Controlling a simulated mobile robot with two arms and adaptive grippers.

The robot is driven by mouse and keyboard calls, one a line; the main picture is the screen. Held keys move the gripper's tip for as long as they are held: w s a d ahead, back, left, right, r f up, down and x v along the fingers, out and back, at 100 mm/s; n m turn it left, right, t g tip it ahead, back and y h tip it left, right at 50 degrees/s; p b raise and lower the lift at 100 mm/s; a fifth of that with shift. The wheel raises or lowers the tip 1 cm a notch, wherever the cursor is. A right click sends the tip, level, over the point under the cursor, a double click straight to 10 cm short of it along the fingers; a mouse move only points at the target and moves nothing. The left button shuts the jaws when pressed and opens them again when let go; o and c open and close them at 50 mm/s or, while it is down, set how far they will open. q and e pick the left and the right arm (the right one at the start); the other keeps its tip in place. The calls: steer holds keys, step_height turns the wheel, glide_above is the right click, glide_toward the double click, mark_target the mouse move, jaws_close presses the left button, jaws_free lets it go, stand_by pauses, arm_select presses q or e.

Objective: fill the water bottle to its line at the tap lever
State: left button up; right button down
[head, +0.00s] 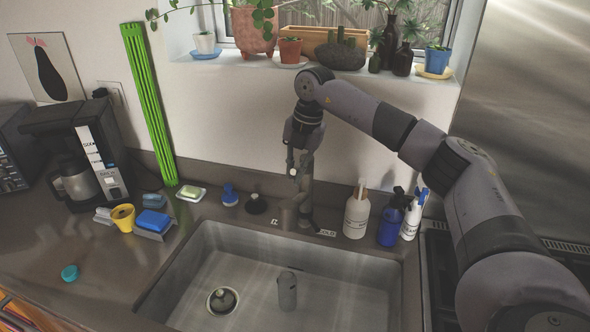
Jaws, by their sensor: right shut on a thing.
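My right gripper (296,165) reaches in from the right and points down at the tap (305,188) behind the sink. Its fingers are closed on the tap lever, which they mostly hide. A small grey bottle (287,292) stands upright in the sink basin, below and in front of the tap and apart from my gripper. Its fill line and water level are too small to make out, and I cannot make out a water stream. My left gripper is out of view.
The sink (335,262) has a drain (222,301) at left. A pump bottle (356,214) and a blue spray bottle (391,222) stand right of the tap. A yellow cup (123,217), blue sponge (153,221) and teal lid (69,272) are on the left counter. Potted plants line the sill.

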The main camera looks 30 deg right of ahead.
steer(key=shift+r+p, duration=0.3)
steer(key=shift+r, duration=0.25)
steer(key=shift+w+d+g+y, duration=0.15)
steer(key=shift+d+g+y, duration=0.1)
steer(key=shift+g+y, duration=0.05)
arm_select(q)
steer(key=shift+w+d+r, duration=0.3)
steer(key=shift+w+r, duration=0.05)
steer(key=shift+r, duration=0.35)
arm_select(e)
steer(key=shift+a, duration=0.1)
steer(key=c, duration=1.6)
jaws_free()
steer(key=shift+c, duration=0.2)
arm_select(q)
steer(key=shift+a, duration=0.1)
arm_select(e)
steer(key=v, duration=1.1)
steer(key=shift+r, duration=0.4)
